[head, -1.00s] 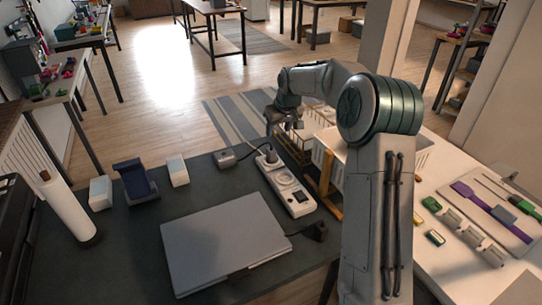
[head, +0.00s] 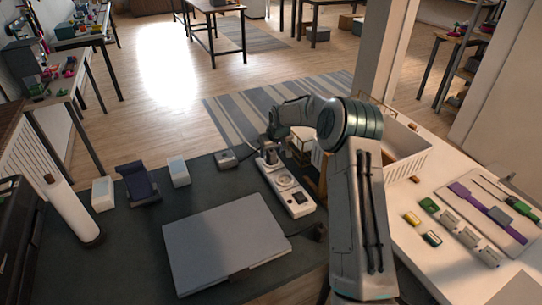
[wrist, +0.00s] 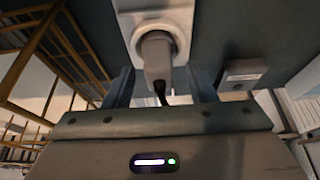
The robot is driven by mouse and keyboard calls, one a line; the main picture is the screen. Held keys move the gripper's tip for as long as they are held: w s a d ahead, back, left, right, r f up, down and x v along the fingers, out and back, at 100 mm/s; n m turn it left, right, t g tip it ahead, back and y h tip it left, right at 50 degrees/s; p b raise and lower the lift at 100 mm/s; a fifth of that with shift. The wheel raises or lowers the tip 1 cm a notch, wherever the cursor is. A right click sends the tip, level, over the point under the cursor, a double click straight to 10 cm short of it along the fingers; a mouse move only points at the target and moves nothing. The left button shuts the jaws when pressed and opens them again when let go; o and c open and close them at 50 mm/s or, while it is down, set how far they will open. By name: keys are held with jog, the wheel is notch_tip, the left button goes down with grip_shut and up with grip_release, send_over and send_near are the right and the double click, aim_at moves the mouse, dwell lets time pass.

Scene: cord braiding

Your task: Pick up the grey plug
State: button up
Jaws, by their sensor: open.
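The grey plug (wrist: 157,55) sits in a round socket at the end of the white power strip (wrist: 178,14), with a dark cord trailing from it. In the head view the power strip (head: 297,200) lies on the dark table, and my gripper mostly covers the plug at its far end. My gripper (wrist: 163,84) is open. Its two fingers stand left and right of the plug's cord end in the wrist view, with gaps on both sides. In the head view my gripper (head: 271,150) is over the strip's far end.
A small grey box (head: 226,160) lies just left of the plug. A dark plug (head: 315,232) is at the strip's near end. A closed laptop (head: 225,243) lies in front. A white basket (head: 405,165) stands to the right, behind my arm.

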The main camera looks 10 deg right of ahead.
jog(key=shift+w+f, duration=0.15)
jog(key=shift+f, duration=0.15)
grip_shut()
jog(key=shift+r, duration=0.15)
